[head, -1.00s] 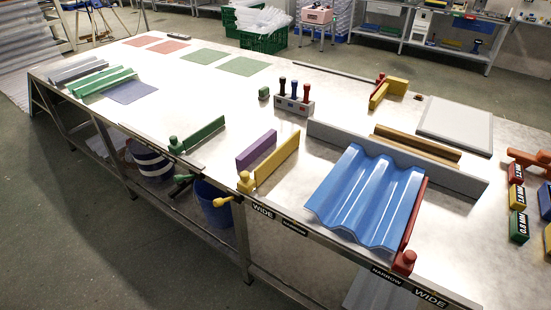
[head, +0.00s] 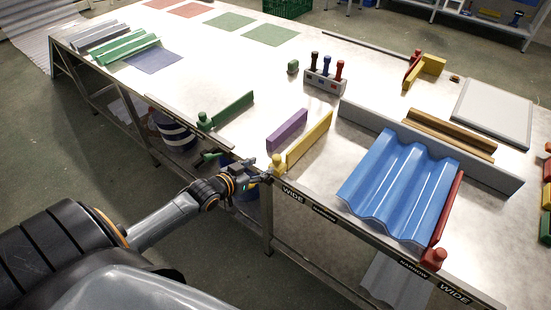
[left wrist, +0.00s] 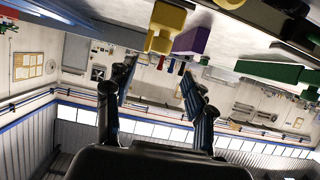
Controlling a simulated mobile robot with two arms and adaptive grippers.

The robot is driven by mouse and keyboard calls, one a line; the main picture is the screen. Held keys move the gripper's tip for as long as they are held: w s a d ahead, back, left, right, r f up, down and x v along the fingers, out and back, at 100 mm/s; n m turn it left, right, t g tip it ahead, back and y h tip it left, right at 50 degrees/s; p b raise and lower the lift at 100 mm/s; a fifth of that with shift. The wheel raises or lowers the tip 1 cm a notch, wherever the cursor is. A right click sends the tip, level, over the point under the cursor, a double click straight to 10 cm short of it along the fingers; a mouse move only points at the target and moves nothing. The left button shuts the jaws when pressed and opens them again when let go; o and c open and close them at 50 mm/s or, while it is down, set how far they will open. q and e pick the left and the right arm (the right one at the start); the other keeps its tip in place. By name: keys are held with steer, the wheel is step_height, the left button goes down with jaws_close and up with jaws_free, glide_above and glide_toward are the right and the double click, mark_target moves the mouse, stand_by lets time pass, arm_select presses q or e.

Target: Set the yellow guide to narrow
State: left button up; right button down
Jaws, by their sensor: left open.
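The yellow guide (head: 309,141) is an upright bar on the table's near part. Its yellow knob end (head: 278,163) is at the front edge, just left of the WIDE label (head: 292,195); a smaller label (head: 325,215), probably NARROW, is further right. My left gripper (head: 262,172) is at the front edge, close to the left of the knob; contact cannot be told. My right gripper is not in view.
A purple block (head: 287,130) stands beside the yellow guide. A green guide (head: 228,110) is to the left. A blue corrugated sheet (head: 395,185) lies to the right, between a grey fence (head: 430,145) and a red guide (head: 447,210). Bare tabletop lies between the green guide and purple block.

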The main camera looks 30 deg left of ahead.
mark_target(274, 160)
arm_select(q)
steer(key=x, duration=0.8)
steer(key=shift+w+f, duration=0.15)
steer(key=shift+w, duration=0.15)
steer(key=shift+d, duration=0.1)
jaws_close()
